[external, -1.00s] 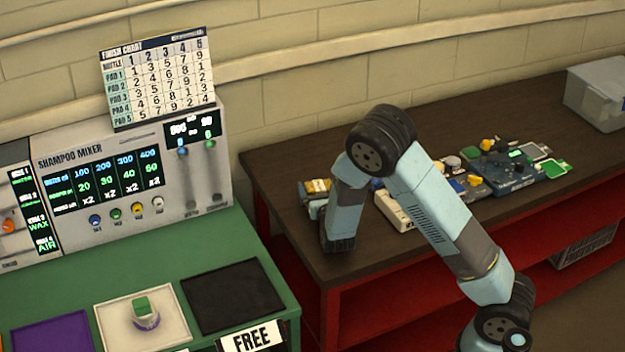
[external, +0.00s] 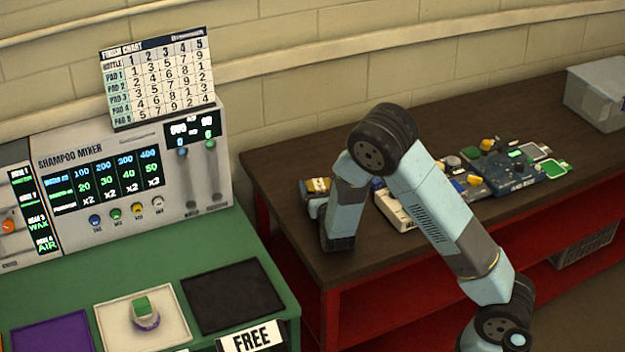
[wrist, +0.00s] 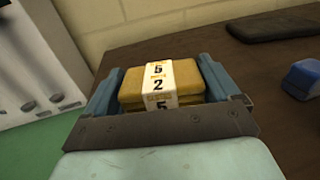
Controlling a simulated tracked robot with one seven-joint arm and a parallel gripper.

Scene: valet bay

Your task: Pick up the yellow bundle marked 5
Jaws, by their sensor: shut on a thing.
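The yellow bundle (wrist: 133,87) sits between the two blue fingers of my gripper (wrist: 160,78) in the wrist view. It has a white paper band with 5, 2 and 5 printed on it. My gripper is shut on it, one finger on each side. In the external view the bundle (external: 317,185) shows at the left part of the dark brown bench, partly hidden by my arm. The fingers there are mostly hidden too. I cannot tell whether the bundle still touches the bench.
A blue object (wrist: 304,80) and a dark flat item (wrist: 285,25) lie to the right on the bench. Several devices (external: 515,170) stand farther right. The shampoo mixer (external: 60,200) and green counter (external: 215,235) are at left. A pale bin (external: 595,95) is at the far right.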

